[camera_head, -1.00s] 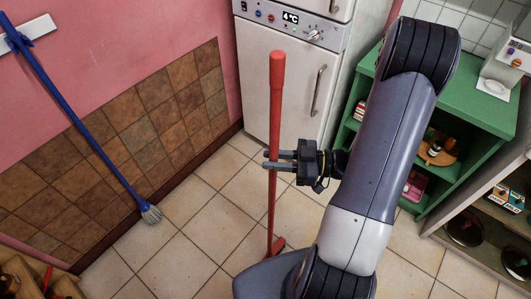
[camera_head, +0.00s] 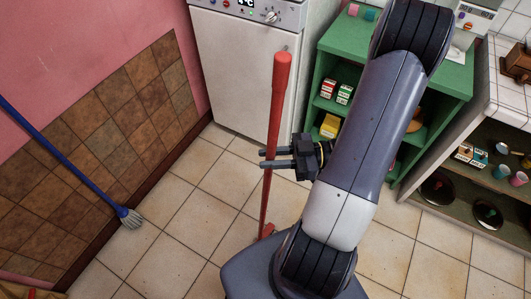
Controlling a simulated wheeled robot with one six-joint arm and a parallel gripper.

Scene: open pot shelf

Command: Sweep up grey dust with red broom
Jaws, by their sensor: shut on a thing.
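The red broom (camera_head: 275,110) stands nearly upright in front of me, its handle tilted slightly. My gripper (camera_head: 270,158) is shut on the middle of its handle, the fingers pointing left. The broom's lower end (camera_head: 266,230) is near the tiled floor, partly hidden behind my own body; I cannot tell whether it touches. No grey dust can be made out on the visible floor.
A blue broom (camera_head: 70,168) leans at the left wall. A white fridge (camera_head: 235,75) stands at the back. A green shelf (camera_head: 318,70) and an open pot shelf (camera_head: 450,200) stand on the right. The tiled floor (camera_head: 185,225) between is clear.

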